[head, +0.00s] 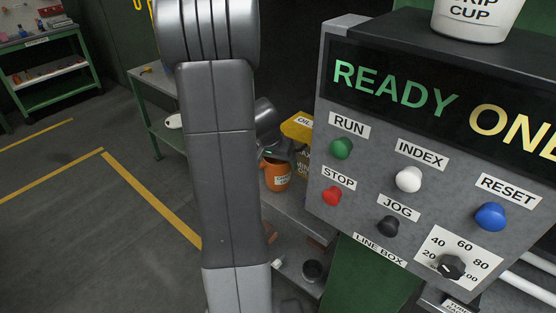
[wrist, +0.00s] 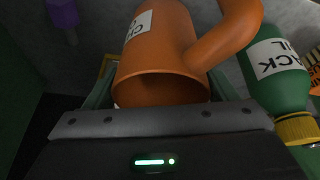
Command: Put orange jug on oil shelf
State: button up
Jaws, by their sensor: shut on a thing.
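The orange jug (head: 276,179) shows in the head view beside the grey control box, partly behind my arm, with a white label on its side. My gripper (head: 273,157) is at its top and shut on it. In the wrist view the jug (wrist: 162,45) fills the middle, its open mouth towards the camera and its handle to the right. Parts of the gripper's fingers show on both sides of the jug. A yellow piece with an "OIL" label (head: 303,122) is just behind the jug. Whether the jug touches the surface below is hard to tell.
A green bottle (wrist: 277,70) with a yellow cap stands close right of the jug in the wrist view. A purple object (wrist: 63,13) is at upper left. The control box (head: 420,150) is close on the right. A grey shelf (head: 286,212) with small items below lies under the jug.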

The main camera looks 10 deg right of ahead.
jog(key=shift+f, duration=0.15)
jog(key=o, duration=1.2)
jog(key=shift+r, duration=0.35)
jog(key=v, duration=1.1)
jog(key=shift+s+r, duration=0.15)
jog(key=shift+r, duration=0.15)
jog(key=shift+a, duration=0.15)
